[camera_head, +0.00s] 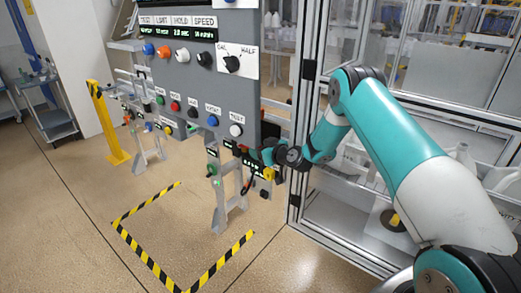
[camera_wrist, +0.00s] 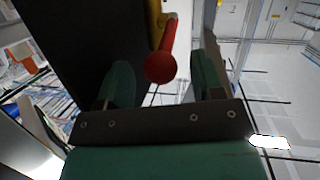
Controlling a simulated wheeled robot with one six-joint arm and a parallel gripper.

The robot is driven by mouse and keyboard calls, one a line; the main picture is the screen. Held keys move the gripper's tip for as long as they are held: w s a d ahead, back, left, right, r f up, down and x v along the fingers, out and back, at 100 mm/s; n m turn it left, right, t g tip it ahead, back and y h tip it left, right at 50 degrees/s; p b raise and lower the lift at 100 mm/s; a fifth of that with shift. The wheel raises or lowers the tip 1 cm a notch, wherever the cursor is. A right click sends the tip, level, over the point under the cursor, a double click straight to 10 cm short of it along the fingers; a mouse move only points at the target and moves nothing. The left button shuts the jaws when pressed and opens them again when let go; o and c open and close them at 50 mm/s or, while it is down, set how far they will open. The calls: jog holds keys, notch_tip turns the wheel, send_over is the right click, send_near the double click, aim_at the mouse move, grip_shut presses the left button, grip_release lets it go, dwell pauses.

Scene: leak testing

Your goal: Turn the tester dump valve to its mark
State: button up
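The valve handle shows in the wrist view as a red ball end (camera_wrist: 160,67) on a red lever, with a yellow part (camera_wrist: 155,22) beyond it. My gripper (camera_wrist: 163,72) has its two green fingers apart, one on each side of the red ball, with a visible gap on both sides. In the head view my gripper (camera_head: 258,156) is below the lower right corner of the grey test panel, by a yellow fitting (camera_head: 269,174) on the metal stand. The lever is hard to make out there. I cannot see the valve's mark.
The grey panel (camera_head: 247,95) carries several knobs and coloured buttons. The floor in front is clear.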

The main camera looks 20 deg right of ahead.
jog(key=shift+s, duration=0.1)
jog(key=b+v, duration=0.8)
jog(key=v, duration=0.9)
jog(key=shift+b, duration=0.35)
jog(key=shift+s+d, duration=0.1)
jog(key=shift+s, duration=0.05)
